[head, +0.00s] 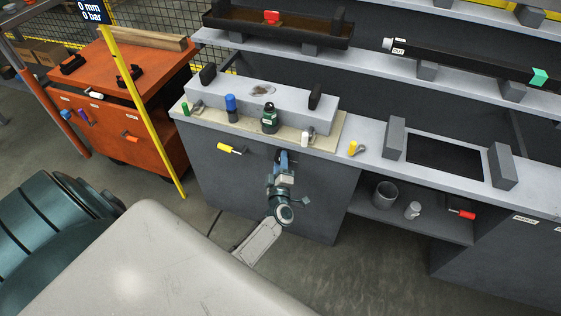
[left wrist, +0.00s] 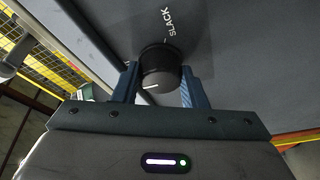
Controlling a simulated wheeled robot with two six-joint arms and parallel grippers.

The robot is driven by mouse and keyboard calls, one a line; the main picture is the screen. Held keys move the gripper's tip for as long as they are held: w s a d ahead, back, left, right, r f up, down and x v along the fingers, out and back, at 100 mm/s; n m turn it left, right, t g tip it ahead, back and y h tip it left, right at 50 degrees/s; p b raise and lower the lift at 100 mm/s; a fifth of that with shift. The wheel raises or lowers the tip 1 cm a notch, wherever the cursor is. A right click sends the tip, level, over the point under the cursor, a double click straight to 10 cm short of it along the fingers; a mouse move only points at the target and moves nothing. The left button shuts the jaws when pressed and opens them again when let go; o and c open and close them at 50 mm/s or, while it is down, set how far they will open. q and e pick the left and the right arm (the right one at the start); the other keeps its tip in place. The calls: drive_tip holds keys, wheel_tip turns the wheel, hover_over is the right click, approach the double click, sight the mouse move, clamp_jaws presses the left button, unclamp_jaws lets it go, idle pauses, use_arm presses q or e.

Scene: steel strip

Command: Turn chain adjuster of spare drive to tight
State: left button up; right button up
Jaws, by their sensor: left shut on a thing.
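The chain adjuster is a black round knob (left wrist: 160,68) on a dark grey face in the left wrist view. It has a short white mark low on the side turned to me. The word SLACK (left wrist: 171,23) is printed beyond it; no TIGHT label shows. My left gripper (left wrist: 158,88) is shut on the knob, one blue finger on each side. In the head view the left gripper (head: 281,160) reaches the front of the grey bench (head: 230,185), and the knob is hidden there. My right gripper is not in view.
A yellow-handled tool (head: 229,149) sits on the bench front left of the gripper. An orange cart (head: 150,120) stands to the left. An open shelf (head: 400,222) with cups lies to the right.

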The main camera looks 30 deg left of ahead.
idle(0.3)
use_arm(q)
drive_tip(key=o, duration=1)
drive_tip(key=shift+c, duration=0.2)
